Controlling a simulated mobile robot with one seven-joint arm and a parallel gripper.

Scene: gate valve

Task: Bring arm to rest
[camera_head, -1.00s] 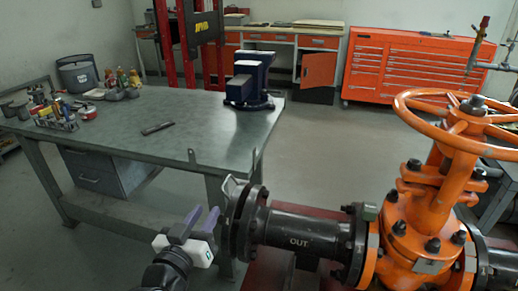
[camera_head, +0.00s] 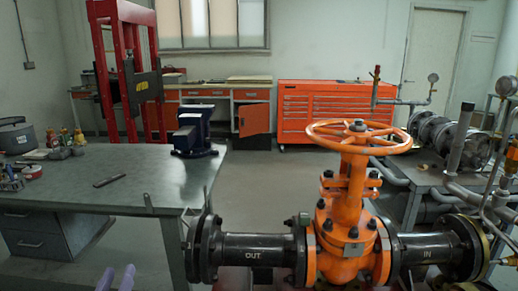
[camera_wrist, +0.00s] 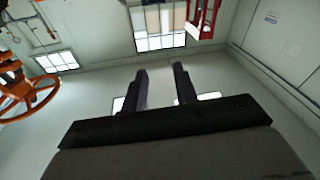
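My gripper (camera_head: 116,277) shows at the bottom left of the head view, only as two purple fingertips at the frame edge. In the wrist view my gripper (camera_wrist: 161,80) has its two dark fingers apart with nothing between them. The orange gate valve (camera_head: 343,215) with its round handwheel (camera_head: 360,137) stands right of centre in the head view, to the right of my gripper and apart from it. Part of the orange handwheel (camera_wrist: 38,93) also shows at the left edge of the wrist view. The rest of my arm is outside the head view.
A black pipe (camera_head: 253,254) marked OUT runs left from the valve and ends in a flange near my gripper. A metal workbench (camera_head: 120,195) with a blue vise (camera_head: 195,130) stands at the left. An orange tool cabinet (camera_head: 310,112) is at the back. Floor behind the valve is clear.

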